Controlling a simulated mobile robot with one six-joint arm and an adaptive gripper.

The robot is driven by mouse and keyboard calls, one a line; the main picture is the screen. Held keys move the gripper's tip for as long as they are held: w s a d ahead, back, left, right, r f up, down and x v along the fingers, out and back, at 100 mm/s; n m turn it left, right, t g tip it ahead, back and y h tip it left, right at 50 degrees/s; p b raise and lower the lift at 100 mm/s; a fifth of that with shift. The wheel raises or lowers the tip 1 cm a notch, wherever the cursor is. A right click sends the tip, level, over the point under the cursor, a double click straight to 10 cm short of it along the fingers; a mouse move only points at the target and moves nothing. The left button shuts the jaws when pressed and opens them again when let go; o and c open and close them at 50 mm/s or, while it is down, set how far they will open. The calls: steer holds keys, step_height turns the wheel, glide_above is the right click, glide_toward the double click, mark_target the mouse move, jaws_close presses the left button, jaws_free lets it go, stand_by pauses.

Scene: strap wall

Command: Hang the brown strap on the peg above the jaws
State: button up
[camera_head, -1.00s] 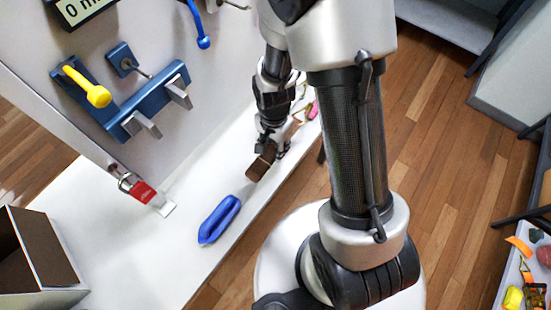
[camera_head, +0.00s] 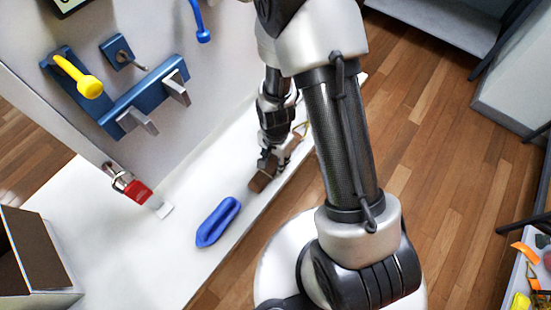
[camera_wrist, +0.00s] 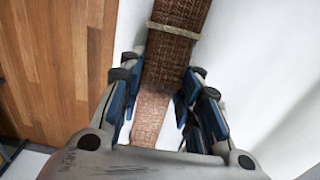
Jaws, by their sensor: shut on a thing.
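My gripper (camera_head: 268,162) is shut on the brown strap (camera_head: 262,181), over the white ledge. In the wrist view the woven strap (camera_wrist: 178,40) runs between my fingers (camera_wrist: 160,85); a tan band crosses it, and a paler stretch shows below. Whether the strap touches the ledge, I cannot tell. On the wall at the left, a blue fixture has two grey jaws (camera_head: 136,120). Above the jaws, a grey peg (camera_head: 139,67) sticks out from a small blue plate. The peg is bare and well apart from my gripper.
A red padlock (camera_head: 137,191) hangs at the wall edge. An open box (camera_head: 30,255) stands lower left.

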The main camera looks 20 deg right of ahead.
steer(key=o, duration=1.2)
